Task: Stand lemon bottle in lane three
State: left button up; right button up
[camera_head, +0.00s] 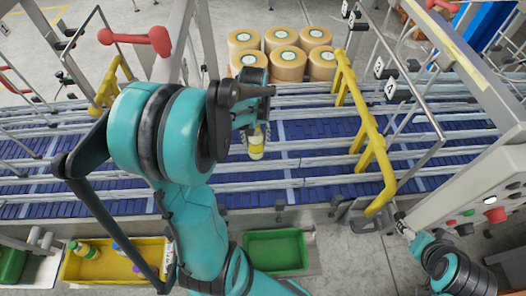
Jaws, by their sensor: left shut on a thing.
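The lemon bottle (257,146), yellow with a pale band, hangs roughly upright below my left gripper (254,122). That gripper is shut on its upper part, which the fingers partly hide. The bottle is over the blue conveyor (325,131), between metal guide rails that divide it into lanes. I cannot tell whether its base touches the belt, and no lane number is readable by it. My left arm covers much of the conveyor's left middle. My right gripper (402,229) is low at the right, beside the control cabinet; its fingers are too small to read.
A yellow bin (75,268) with several bottles stands at the lower left. An empty-looking green bin (275,252) is at the lower middle. Yellow guard bars (374,147) cross the conveyor at the right. Several round tan containers (285,62) stand behind it.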

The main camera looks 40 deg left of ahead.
aim_at(255, 148)
pick_arm(q)
jog(key=f+b, duration=0.1)
jog(key=f, duration=0.1)
jog(key=f+b, duration=0.1)
jog(key=f, duration=0.1)
jog(key=f+b, duration=0.1)
jog(key=f, duration=0.2)
jog(key=shift+w+a+b, duration=0.2)
jog(key=shift+a+b, duration=0.1)
jog(key=shift+a, duration=0.05)
jog(key=shift+d, duration=0.1)
jog(key=shift+r, duration=0.1)
jog(key=o, duration=1)
jog(key=shift+f, duration=0.25)
jog(key=o, duration=0.4)
jog(key=shift+r, duration=0.1)
jog(key=shift+r, duration=0.1)
